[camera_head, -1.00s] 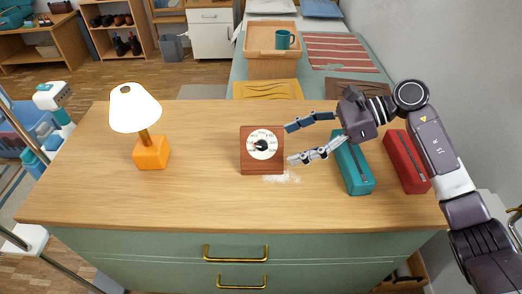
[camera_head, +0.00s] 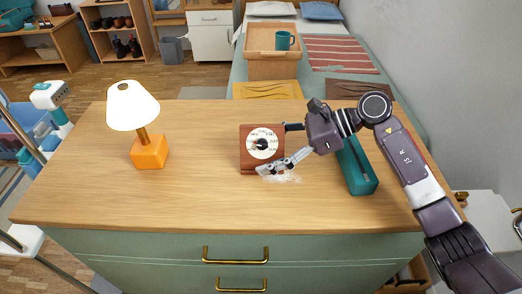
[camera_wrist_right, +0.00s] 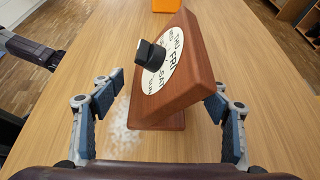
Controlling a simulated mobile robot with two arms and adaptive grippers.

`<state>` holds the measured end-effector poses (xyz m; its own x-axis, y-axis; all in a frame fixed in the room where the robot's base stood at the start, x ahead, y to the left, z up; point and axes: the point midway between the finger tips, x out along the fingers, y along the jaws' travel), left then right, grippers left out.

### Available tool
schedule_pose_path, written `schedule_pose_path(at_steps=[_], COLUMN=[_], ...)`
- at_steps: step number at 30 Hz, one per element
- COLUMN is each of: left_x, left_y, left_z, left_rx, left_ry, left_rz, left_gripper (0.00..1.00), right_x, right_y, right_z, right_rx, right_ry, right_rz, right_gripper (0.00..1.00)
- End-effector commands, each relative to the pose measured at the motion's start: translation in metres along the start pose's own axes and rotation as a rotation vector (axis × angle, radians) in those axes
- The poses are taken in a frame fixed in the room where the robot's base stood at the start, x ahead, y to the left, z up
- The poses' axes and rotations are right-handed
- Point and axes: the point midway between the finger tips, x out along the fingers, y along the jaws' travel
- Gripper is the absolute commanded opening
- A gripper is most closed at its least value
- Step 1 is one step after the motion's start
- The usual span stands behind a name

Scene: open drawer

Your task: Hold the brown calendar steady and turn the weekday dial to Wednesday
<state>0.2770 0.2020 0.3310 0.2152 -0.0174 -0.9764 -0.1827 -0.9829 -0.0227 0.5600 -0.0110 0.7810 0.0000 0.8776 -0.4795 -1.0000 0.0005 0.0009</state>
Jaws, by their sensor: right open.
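The brown calendar (camera_head: 247,157) stands upright on the wooden tabletop, near the middle. Its round white weekday dial (camera_head: 263,135) has a black knob (camera_wrist_right: 151,54) at the centre. In the right wrist view the calendar (camera_wrist_right: 202,60) shows large, with FRI and SAT readable; I cannot tell which day the dial is set to. My right gripper (camera_head: 277,148) is open at the calendar's right side. In the wrist view its fingers (camera_wrist_right: 165,92) lie to either side of the calendar; the left finger is apart, the right one close, contact unclear. My left gripper is not in view.
An orange lamp (camera_head: 149,152) with a white shade stands left of the calendar. A teal box (camera_head: 359,168) lies to the right, partly behind my right arm. A pale patch (camera_head: 285,178) marks the tabletop by the calendar. The front of the tabletop is clear.

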Motion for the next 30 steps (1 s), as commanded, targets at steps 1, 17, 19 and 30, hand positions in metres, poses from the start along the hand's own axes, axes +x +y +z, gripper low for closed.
schedule_pose_path(at_steps=[1, 17, 19, 30], left_x=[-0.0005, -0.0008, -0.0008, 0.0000], left_y=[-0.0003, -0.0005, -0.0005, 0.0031], left_z=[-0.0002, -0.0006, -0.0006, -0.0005], left_rx=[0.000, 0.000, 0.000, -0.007], left_ry=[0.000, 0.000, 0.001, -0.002], left_rz=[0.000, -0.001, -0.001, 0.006], left_gripper=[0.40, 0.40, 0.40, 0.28], right_x=[0.0004, 0.0001, 0.0002, 0.0006], right_y=[0.0000, -0.0001, -0.0001, -0.0003], right_z=[0.0003, 0.0004, 0.0002, -0.0019], right_rx=[-0.001, -0.001, -0.001, 0.001], right_ry=[0.000, 0.000, 0.000, 0.004], right_rz=[0.000, 0.000, 0.000, -0.001], right_gripper=[0.69, 0.34, 0.26, 0.18])
